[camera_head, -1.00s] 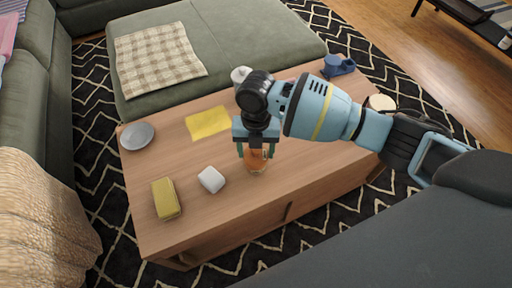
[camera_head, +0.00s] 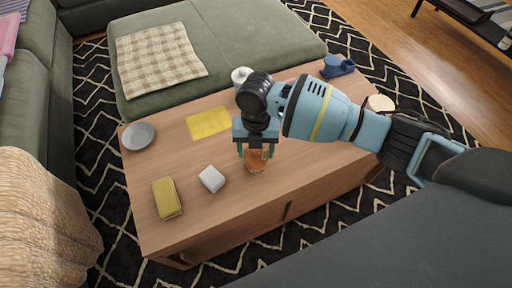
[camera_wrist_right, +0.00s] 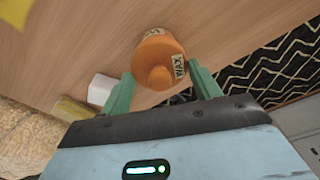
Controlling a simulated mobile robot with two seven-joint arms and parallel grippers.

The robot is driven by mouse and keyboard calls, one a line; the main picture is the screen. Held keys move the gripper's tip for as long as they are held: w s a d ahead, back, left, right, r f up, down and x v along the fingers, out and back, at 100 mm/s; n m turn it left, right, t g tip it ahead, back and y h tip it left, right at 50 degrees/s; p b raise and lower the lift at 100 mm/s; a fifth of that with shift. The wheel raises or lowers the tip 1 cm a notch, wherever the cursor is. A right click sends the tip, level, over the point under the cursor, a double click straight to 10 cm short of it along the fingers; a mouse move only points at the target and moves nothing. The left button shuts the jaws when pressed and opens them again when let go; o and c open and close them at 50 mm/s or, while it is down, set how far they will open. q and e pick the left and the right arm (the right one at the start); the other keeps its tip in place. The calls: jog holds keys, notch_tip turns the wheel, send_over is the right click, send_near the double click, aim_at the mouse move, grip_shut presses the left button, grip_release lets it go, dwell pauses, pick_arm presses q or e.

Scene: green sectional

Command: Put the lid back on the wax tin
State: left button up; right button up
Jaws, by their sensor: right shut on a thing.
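The orange wax tin (camera_head: 254,167) stands on the wooden coffee table (camera_head: 232,205), below my right gripper (camera_head: 255,152). The right wrist view shows an orange round lid with a knob (camera_wrist_right: 160,77) between the two green fingers of my right gripper (camera_wrist_right: 162,88). The fingers are shut on the lid. Cream labels reading WAX show beside and behind it. The lid hides much of the tin, and I cannot tell whether the lid is seated or just above it. My left gripper is not in view.
A white block (camera_head: 211,179) and a yellow sponge (camera_head: 167,199) lie left of the tin. A yellow cloth (camera_head: 209,123) and grey dish (camera_head: 138,136) lie farther back. A white jar (camera_head: 240,74), a blue object (camera_head: 338,66) and a cream round object (camera_head: 381,103) also stand on the table.

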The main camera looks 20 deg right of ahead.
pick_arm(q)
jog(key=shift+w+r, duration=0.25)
pick_arm(e)
jog(key=shift+f, duration=0.15)
dwell(0.8)
pick_arm(q)
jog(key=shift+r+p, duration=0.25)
jog(key=shift+p, duration=0.15)
dwell(0.4)
pick_arm(e)
jog(key=o, duration=1.3)
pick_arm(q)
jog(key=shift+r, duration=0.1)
pick_arm(e)
jog(key=shift+r+p, duration=3)
jog(key=shift+r, duration=0.55)
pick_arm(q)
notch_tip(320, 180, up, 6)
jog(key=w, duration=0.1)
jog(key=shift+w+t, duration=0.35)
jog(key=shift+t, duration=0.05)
